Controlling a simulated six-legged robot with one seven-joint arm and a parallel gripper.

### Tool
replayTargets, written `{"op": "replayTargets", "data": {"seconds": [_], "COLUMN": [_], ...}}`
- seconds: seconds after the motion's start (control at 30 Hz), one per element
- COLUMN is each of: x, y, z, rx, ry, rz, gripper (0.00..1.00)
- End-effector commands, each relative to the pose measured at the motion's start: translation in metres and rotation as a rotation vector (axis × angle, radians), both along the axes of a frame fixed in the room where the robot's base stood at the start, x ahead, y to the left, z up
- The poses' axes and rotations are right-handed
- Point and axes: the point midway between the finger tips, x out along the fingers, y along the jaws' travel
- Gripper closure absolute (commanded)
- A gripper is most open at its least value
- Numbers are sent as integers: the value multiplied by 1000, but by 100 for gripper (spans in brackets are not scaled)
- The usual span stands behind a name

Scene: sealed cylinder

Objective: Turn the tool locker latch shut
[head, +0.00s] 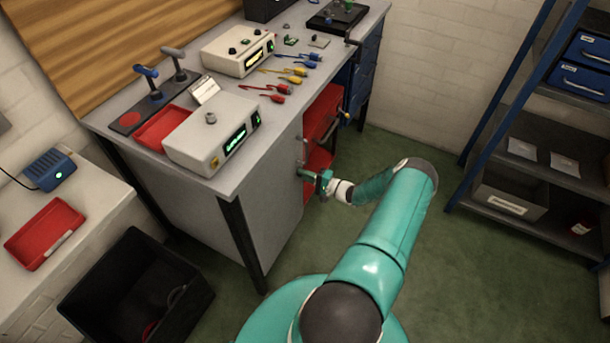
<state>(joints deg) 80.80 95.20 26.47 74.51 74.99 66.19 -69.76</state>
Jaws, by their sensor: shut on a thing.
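The tool locker (262,180) is the grey cabinet under the workbench. A pale upright handle (304,150) shows near its right edge. My gripper (306,174) is at that edge, just below the handle, shut on the small latch. The jaws hide most of the latch, so I cannot tell its exact angle. My teal arm reaches to it from the lower right.
Red drawers (322,118) sit right of the locker under the bench. A black bin (135,290) stands on the floor at lower left. A shelf rack (530,140) stands at right. Green floor (480,270) is clear between the arm and the rack.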

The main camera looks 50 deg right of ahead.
Motion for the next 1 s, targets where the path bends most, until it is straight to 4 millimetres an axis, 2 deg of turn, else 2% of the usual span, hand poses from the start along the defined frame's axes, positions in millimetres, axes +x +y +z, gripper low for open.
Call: {"op": "replayTargets", "data": {"seconds": [0.3,0.73,0.77,0.87,1.0], "x": [0,0,0,0,0], "y": [0,0,0,0,0], "z": [0,-1,-1,-1,0], "rx": [-92,-103,-103,-102,-102], "ry": [-27,-29,-29,-29,-29], "rz": [-1,0,0,0,0], "gripper": [100,100,87,68,67]}}
